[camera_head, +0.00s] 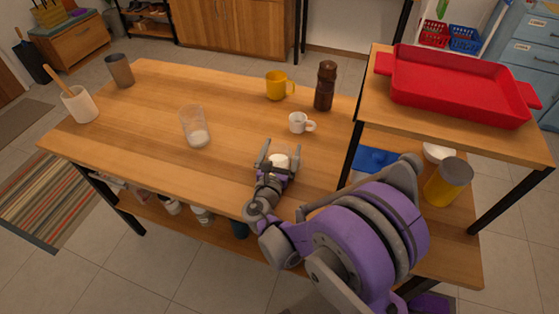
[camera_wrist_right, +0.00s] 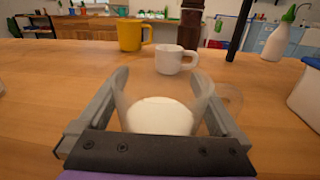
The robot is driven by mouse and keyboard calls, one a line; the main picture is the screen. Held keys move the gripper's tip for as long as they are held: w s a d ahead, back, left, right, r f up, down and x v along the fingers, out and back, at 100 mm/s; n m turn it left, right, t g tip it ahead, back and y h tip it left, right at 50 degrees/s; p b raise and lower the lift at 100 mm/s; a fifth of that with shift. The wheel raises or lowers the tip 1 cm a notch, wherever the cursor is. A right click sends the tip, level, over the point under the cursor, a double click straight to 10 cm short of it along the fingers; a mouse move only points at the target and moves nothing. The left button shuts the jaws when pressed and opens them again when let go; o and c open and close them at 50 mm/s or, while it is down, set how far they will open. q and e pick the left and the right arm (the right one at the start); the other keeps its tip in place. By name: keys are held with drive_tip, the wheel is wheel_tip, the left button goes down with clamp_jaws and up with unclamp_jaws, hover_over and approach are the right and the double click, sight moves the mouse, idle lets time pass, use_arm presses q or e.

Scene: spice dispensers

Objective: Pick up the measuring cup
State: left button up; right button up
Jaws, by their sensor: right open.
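The measuring cup is a clear cup with a white filling (camera_wrist_right: 160,117) and a clear handle on its right in the right wrist view. It stands on the wooden table (camera_head: 150,145) near the front edge, and its white filling also shows in the head view (camera_head: 281,160). My right gripper (camera_head: 279,152) is open, with one finger on each side of the cup. I cannot tell whether the fingers touch it. The gripper also hides part of the cup's lower body. My left gripper is not in view.
Behind the cup stand a small white cup (camera_head: 299,123), a yellow mug (camera_head: 277,86) and a dark brown mill (camera_head: 325,86). A clear glass (camera_head: 194,127) stands to the left. A raised shelf with a red tray (camera_head: 455,88) is on the right. The table's middle is mostly clear.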

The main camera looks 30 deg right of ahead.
drive_tip(key=shift+c, duration=0.2)
drive_tip(key=c, duration=1.3)
drive_tip(key=shift+o, duration=0.2)
drive_tip(key=shift+r, duration=0.15)
